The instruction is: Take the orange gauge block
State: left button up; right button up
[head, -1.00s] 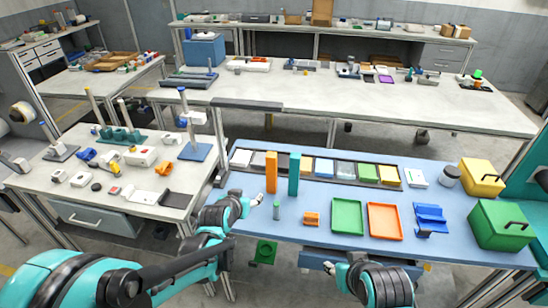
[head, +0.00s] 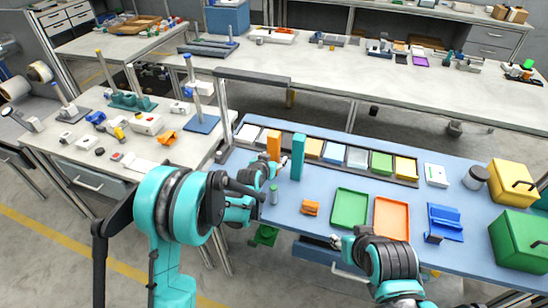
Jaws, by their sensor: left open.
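A tall orange block (head: 274,144) stands upright on the blue-topped table (head: 330,178), just left of a tall teal block (head: 298,158). A small low orange piece (head: 311,207) with a notched shape lies nearer the front edge. My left gripper (head: 282,161) is open at the lower part of the tall orange block, partly covering it. I cannot tell whether they touch. My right gripper (head: 338,241) is low at the table's front edge, away from both orange pieces, and its jaws are too small to read.
A small grey-green cylinder (head: 274,195) stands beside my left wrist. A row of coloured tiles (head: 357,158) lies behind the blocks. Green (head: 349,209) and orange (head: 391,218) trays lie to the right, with a blue holder (head: 444,222) and a green box (head: 520,240) beyond.

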pick_arm(q)
jog(key=shift+w+d+f, duration=0.15)
jog(key=shift+w+f, duration=0.1)
jog(key=shift+w, duration=0.2)
jog(key=shift+s+r, duration=0.1)
grip_shut()
